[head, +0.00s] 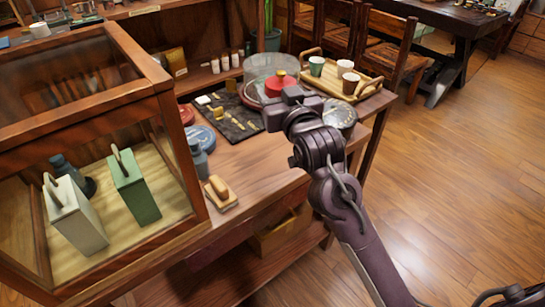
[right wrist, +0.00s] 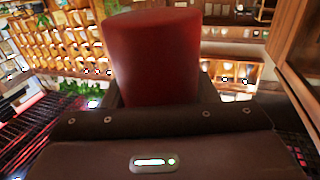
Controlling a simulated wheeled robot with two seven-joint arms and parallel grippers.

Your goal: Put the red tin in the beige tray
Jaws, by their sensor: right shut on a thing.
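The red tin (head: 281,87) shows in the head view with a yellowish top, over the back right of the wooden table. My right gripper (head: 291,96) is shut on it, and partly hides it. In the right wrist view the red tin (right wrist: 155,55) stands up between the fingers of my right gripper (right wrist: 160,90). The beige tray (head: 330,85) has raised handles and lies on the table just right of and beyond the tin. It holds a green cup (head: 317,66), a white cup (head: 345,67) and a brown cup (head: 350,83). My left gripper is not in view.
A round glass-like piece (head: 258,67) stands behind the tin. A dark mat (head: 233,127) with small items lies left of it. A round clear object (head: 341,114) is by my right wrist. A wood-framed glass case (head: 155,85) fills the left. Chairs (head: 395,45) stand behind.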

